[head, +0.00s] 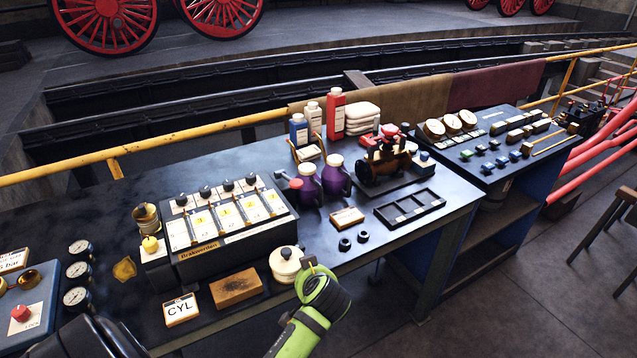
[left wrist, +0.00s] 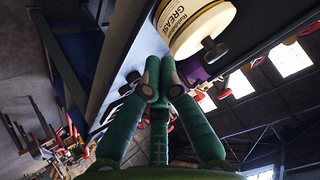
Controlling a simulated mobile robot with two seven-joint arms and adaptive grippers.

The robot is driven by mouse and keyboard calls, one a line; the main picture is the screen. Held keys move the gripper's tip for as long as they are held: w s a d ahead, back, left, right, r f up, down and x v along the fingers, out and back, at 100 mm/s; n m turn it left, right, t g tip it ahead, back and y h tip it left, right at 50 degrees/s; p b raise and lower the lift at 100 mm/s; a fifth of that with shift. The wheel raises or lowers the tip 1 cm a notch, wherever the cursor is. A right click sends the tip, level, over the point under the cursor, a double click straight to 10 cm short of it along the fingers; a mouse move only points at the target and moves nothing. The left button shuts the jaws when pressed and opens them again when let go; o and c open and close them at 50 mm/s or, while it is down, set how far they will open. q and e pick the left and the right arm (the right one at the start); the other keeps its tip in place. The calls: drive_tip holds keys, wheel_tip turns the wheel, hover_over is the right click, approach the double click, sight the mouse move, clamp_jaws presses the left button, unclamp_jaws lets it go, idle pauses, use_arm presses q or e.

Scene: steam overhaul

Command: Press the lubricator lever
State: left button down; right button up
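A dark box (head: 235,243) with several pale windowed panels and black knobs stands on the bench; it looks like the lubricator. A yellow knob (head: 150,244) sits on a white block at its left end, perhaps the lever; I cannot tell for sure. My left gripper (head: 312,270) is in front of the box's right end, close to a white lidded grease tin (head: 286,264). In the left wrist view the fingertips (left wrist: 161,83) are together with nothing between them. The tin's label (left wrist: 195,22) shows beyond them. My right gripper is not in view.
A wooden block (head: 236,289) and a CYL card (head: 181,310) lie before the box. Purple jugs (head: 308,185), a red-and-brass model (head: 386,160) and an empty dark tray (head: 410,209) stand to the right. Gauges (head: 78,272) are at left.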

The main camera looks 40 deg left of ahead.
use_arm(q)
drive_tip(key=w+a+r+n+y, duration=0.3)
drive_tip(key=w+r, duration=0.3)
drive_tip(key=r, duration=0.3)
drive_tip(key=w+a+r+n+y, duration=0.3)
drive_tip(key=w+a+r+n, duration=0.1)
drive_tip(key=w+r, duration=0.3)
drive_tip(key=shift+a+r, duration=0.35)
drive_tip(key=shift+r, duration=0.6)
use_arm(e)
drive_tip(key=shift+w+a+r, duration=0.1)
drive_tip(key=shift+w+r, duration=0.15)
